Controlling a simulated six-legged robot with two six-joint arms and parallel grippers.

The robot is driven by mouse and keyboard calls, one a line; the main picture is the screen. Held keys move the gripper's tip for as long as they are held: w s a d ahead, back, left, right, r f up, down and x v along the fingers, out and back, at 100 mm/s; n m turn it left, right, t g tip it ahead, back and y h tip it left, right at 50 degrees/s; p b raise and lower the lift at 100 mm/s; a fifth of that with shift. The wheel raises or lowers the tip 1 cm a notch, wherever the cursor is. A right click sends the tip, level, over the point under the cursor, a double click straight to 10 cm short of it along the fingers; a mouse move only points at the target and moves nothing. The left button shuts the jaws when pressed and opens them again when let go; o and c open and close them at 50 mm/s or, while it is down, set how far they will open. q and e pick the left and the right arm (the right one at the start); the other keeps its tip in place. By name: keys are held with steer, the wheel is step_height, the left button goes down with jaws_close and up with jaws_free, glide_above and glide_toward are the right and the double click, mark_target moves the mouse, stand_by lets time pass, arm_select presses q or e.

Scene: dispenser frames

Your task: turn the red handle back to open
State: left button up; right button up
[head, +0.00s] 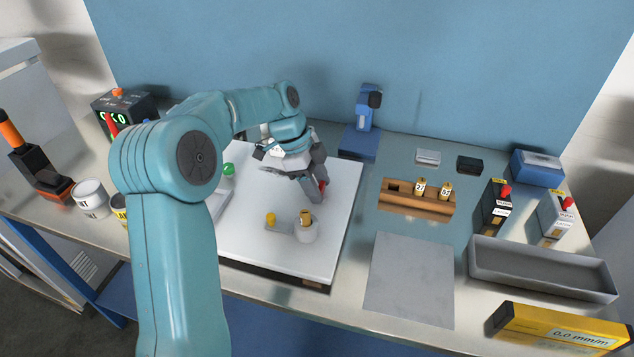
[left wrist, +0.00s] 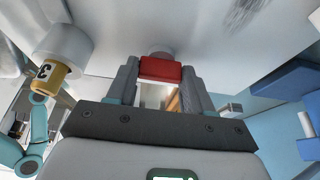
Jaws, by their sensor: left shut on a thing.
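A round grey part shows just behind the block. My gripper hides most of the handle's mount in the head view, so I cannot tell its angle. My right gripper is not in view.
The white board (head: 340,215) carries a white cup (head: 306,235) with a yellow-brown vial, a small yellow-topped part (head: 270,220) and a green knob (head: 228,169). A wooden rack (head: 415,205) and a grey tray (head: 540,272) stand to the right. The grey mat (head: 410,280) is clear.

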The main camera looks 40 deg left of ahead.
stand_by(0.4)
arm_select(q)
steer(key=o, duration=1)
steer(key=shift+d, duration=0.1)
steer(key=shift+o, duration=0.2)
steer(key=p+v, duration=0.2)
steer(key=v, duration=1.4)
steer(key=shift+r, duration=0.1)
